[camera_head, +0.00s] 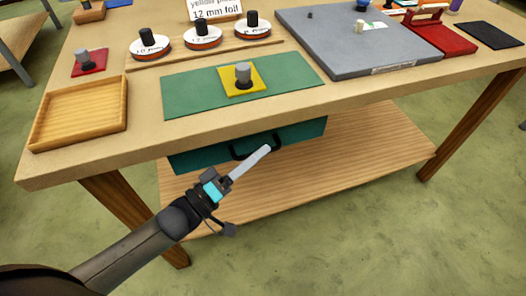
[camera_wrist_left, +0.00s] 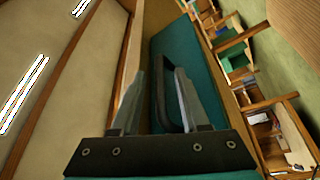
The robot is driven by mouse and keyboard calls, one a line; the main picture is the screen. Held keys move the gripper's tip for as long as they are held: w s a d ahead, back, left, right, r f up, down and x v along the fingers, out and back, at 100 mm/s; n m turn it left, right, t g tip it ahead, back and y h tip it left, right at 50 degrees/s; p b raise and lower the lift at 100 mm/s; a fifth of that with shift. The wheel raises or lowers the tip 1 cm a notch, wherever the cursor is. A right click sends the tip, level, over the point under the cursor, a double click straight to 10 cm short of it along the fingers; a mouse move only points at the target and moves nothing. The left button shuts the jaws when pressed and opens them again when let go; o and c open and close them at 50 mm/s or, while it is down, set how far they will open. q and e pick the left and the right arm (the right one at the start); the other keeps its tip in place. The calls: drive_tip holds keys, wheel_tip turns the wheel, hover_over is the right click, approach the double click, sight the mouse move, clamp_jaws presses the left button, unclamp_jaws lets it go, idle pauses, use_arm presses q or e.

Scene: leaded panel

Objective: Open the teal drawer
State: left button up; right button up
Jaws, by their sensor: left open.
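The teal drawer (camera_head: 302,133) hangs under the tabletop, its front face showing below the table's front edge; I see no gap that shows it pulled out. Its dark loop handle (camera_head: 240,151) sticks out from the front. In the left wrist view the teal drawer front (camera_wrist_left: 178,42) lies ahead, and the dark handle (camera_wrist_left: 160,95) shows between the two open fingers (camera_wrist_left: 170,72). Contact between fingers and handle cannot be told. My right gripper is not in view.
The wooden table (camera_head: 150,150) overhangs the drawer; a lower shelf (camera_head: 350,150) lies beneath. On top are a wooden tray (camera_head: 80,113), a green mat (camera_head: 185,95) with a yellow square (camera_head: 230,88), and a grey board (camera_head: 340,45). The floor in front is clear.

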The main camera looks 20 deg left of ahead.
use_arm(q)
drive_tip(key=shift+x, duration=1)
clamp_jaws()
idle(0.8)
